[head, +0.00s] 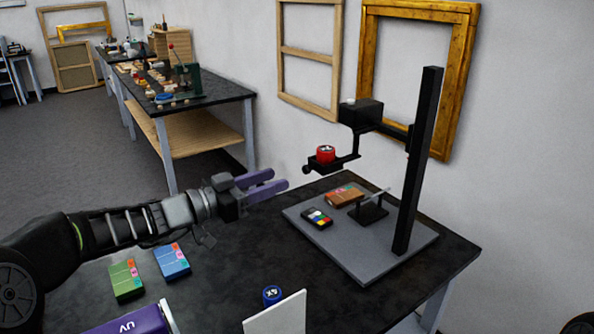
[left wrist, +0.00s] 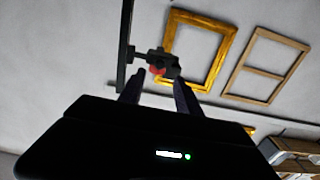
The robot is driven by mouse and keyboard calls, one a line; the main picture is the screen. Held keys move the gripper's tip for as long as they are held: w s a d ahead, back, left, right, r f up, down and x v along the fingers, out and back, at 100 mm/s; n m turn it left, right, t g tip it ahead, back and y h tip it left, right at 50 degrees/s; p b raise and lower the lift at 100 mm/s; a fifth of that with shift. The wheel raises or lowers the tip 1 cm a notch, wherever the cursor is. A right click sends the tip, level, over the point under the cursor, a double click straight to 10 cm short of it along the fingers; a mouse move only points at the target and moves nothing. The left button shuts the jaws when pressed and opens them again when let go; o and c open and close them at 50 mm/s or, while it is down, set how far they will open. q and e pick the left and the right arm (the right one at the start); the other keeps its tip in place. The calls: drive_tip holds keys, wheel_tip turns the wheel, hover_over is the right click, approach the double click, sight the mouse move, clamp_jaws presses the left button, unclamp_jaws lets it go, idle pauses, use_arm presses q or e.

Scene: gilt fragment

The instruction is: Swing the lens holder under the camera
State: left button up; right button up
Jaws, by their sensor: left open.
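The lens holder (head: 343,164) is a black arm carrying a red lens (head: 325,154), with a dark knob at its left end. It sticks out to the lower left of the black box camera (head: 361,114), on the tall black column (head: 417,160). The red lens appears left of the camera, not straight below it. My left gripper (head: 276,179), with purple fingers, is open and empty, left of and below the holder and apart from it. In the left wrist view the red lens (left wrist: 157,70) shows beyond and between the fingers. My right gripper is not in view.
The grey stand base (head: 365,258) holds a brown box (head: 346,196), a colour card (head: 317,218) and a small black stand (head: 371,210). Green (head: 126,280) and blue (head: 172,261) boxes, a blue-topped item (head: 272,294) and a white panel (head: 275,318) are nearer.

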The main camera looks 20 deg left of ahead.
sight(304, 170)
use_arm(q)
drive_tip(key=p+x, duration=0.2)
drive_tip(key=x, duration=0.5)
drive_tip(key=shift+s+r+p, duration=0.1)
drive_tip(key=shift+r+p, duration=0.05)
drive_tip(key=shift+p, duration=0.25)
drive_tip(key=shift+w+d, duration=0.15)
drive_tip(key=shift+w, duration=0.05)
drive_tip(key=shift+c, duration=0.6)
clamp_jaws()
